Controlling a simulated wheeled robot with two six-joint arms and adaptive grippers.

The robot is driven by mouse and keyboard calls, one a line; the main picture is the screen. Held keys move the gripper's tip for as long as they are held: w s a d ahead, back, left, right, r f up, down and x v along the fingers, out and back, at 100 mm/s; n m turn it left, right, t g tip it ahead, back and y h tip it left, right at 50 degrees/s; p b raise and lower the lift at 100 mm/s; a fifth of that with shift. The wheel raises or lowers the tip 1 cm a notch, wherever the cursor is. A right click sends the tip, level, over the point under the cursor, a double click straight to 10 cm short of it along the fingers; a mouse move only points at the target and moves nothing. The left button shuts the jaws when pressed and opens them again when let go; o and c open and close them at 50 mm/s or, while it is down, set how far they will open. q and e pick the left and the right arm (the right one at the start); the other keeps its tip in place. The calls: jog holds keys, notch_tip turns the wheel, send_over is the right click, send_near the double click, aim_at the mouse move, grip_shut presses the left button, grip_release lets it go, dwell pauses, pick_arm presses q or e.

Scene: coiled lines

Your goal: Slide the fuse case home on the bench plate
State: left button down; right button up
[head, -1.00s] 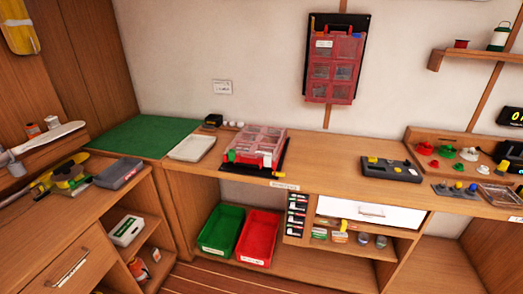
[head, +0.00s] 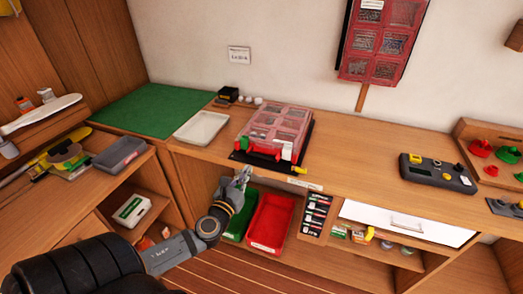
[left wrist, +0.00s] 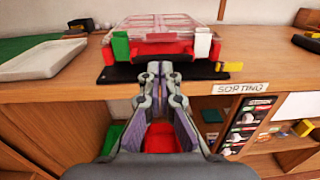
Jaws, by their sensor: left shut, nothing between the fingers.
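The fuse case (head: 273,133) is a red case with a clear lid over several compartments, lying on the black bench plate (head: 300,153) at the bench's front edge. In the left wrist view the case (left wrist: 166,48) shows its red front with a green latch at left and a white one at right. The plate (left wrist: 125,73) sticks out in front of it, with a yellow piece at its right end. My left gripper (head: 243,171) is shut and empty, just in front of the plate's edge. In the left wrist view its fingertips (left wrist: 161,68) point at the case's front. My right gripper is not in view.
A white tray (head: 201,128) and a green mat (head: 135,109) lie left of the case. Green and red bins (head: 270,222) stand on the shelf below the bench edge. A second red case (head: 382,43) hangs on the wall. Bare bench lies to the right of the plate.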

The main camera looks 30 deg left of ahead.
aim_at(263, 146)
pick_arm(q)
jog(key=w, duration=0.3)
jog(key=w+a+p, duration=0.1)
jog(key=w, duration=0.3)
jog(key=w+a+p, duration=0.1)
jog(key=w, duration=0.3)
jog(key=shift+w+a, duration=0.1)
jog(key=shift+a, duration=0.05)
jog(key=shift+w+a+f, duration=0.1)
jog(key=shift+w, duration=0.25)
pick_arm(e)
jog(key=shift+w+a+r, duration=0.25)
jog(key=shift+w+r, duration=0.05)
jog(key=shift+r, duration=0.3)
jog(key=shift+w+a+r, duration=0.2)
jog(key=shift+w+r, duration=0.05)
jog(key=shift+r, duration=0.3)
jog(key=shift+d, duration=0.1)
